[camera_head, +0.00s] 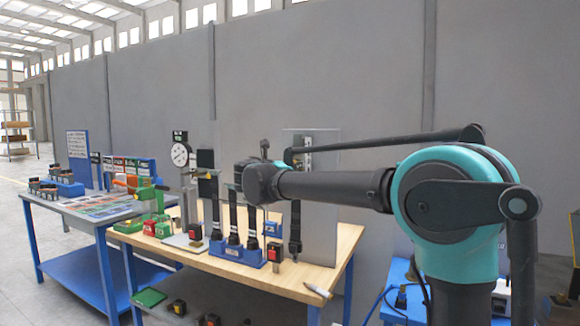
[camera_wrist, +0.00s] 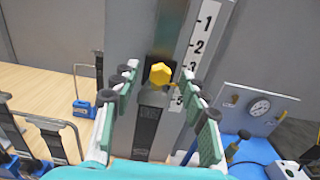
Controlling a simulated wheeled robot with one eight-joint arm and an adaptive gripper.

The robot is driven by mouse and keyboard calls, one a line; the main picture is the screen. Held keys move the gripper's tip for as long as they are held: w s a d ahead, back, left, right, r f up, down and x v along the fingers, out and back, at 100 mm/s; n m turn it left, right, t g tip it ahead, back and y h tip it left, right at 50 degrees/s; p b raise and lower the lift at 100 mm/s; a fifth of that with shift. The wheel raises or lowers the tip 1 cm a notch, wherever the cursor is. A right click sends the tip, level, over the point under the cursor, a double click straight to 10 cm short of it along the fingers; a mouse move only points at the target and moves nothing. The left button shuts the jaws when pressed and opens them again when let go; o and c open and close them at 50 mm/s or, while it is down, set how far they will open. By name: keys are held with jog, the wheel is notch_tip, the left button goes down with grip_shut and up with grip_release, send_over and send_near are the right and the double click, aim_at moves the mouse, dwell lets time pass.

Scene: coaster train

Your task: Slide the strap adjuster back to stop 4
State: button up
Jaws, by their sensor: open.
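The strap adjuster shows in the wrist view as a yellow knob (camera_wrist: 160,75) on a dark slide, above a dark hanging strap (camera_wrist: 146,130). A white scale (camera_wrist: 203,35) beside it reads 1, 2, 3 downward, with a 5 lower; the 4 is hidden behind a finger. The knob appears near the 3 in the picture, but I cannot tell its exact stop. My gripper (camera_wrist: 161,82) is open, its green-padded fingers on either side of the knob with visible gaps. In the head view my gripper (camera_head: 258,178) is before the grey panel (camera_head: 322,205), and the knob is hidden.
A wooden-topped bench (camera_head: 285,272) holds a blue base (camera_head: 238,252) with upright black straps, a dial gauge (camera_head: 180,155) and small coloured boxes. A second blue table (camera_head: 75,205) stands left. In the wrist view, a gauge panel (camera_wrist: 245,105) is at right.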

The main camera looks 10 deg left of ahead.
jog(key=shift+s, duration=0.1)
jog(key=v, duration=1.1)
jog(key=shift+s+a, duration=0.15)
jog(key=shift+s, duration=0.25)
